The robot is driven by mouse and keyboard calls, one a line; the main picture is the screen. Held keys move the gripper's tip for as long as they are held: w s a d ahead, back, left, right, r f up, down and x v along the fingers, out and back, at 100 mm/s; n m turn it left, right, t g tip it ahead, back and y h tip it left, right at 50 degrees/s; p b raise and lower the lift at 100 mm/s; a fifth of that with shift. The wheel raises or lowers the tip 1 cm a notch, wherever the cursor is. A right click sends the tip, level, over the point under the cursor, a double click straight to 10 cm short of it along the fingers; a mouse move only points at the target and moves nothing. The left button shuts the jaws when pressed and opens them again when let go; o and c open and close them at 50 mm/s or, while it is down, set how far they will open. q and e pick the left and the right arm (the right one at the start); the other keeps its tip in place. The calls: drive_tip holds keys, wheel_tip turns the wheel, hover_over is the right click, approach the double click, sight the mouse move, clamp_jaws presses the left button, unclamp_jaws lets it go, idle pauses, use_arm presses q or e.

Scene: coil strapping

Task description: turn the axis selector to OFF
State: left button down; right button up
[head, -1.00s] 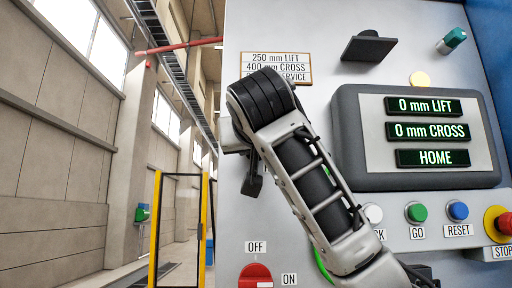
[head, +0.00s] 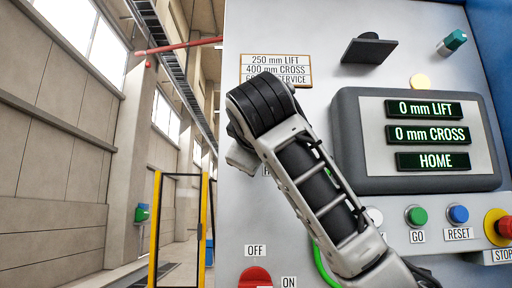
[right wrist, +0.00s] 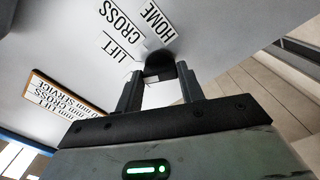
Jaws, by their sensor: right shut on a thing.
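The axis selector (right wrist: 158,66) is a dark knob on the grey panel in the right wrist view. Labels LIFT (right wrist: 123,48), CROSS (right wrist: 122,17) and HOME (right wrist: 160,22) stand around it; no OFF label shows beside it there. My right gripper (right wrist: 160,84) has its two fingers on either side of the knob, shut on it. Which label the knob points to I cannot tell. In the head view my right arm hides the selector, and the fingers are out of sight. My left gripper is not in view.
The display (head: 428,134) reads 0 mm LIFT, 0 mm CROSS and HOME. Below it are a green GO button (head: 417,215), a blue RESET button (head: 458,212) and a red STOP button (head: 499,224). A red switch (head: 255,276) with OFF and ON labels sits at the bottom.

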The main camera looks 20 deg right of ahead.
use_arm(q)
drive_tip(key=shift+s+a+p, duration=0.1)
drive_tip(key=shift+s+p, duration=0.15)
drive_tip(key=shift+p, duration=0.25)
use_arm(e)
drive_tip(key=n, duration=0.5)
drive_tip(key=shift+n, duration=0.3)
drive_tip(key=o, duration=1)
use_arm(q)
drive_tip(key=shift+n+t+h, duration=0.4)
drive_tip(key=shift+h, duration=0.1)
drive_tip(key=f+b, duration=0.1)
drive_tip(key=b, duration=0.2)
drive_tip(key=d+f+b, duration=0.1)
drive_tip(key=b, duration=0.3)
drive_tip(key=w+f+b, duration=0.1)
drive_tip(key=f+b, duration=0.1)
drive_tip(key=b, duration=0.2)
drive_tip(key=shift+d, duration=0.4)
use_arm(e)
drive_tip(key=v, duration=1.6)
